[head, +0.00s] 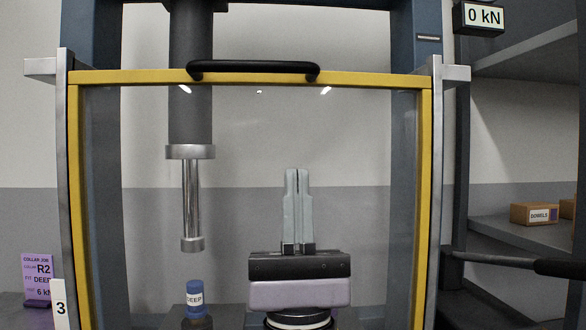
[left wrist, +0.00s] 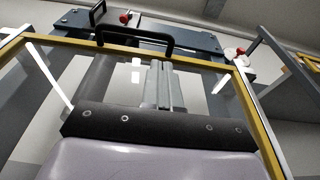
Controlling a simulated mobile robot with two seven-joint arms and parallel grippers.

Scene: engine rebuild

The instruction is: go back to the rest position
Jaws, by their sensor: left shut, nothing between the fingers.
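My left gripper (head: 297,174) points up in front of the press's clear guard, right of the ram. Its two pale fingers lie together with nothing between them. It also shows in the left wrist view (left wrist: 160,68), fingers together, with the guard beyond. The yellow-framed guard (head: 423,215) is down across the press, its black handle (head: 253,67) along the top. My right gripper is in neither view.
Behind the guard, the steel ram (head: 191,200) hangs above a blue piece marked DEEP (head: 195,298). A purple card (head: 38,279) stands at the left. At the right are a black lever (head: 500,259), a DOWELS box (head: 534,214) on a shelf and a 0 kN display (head: 483,17).

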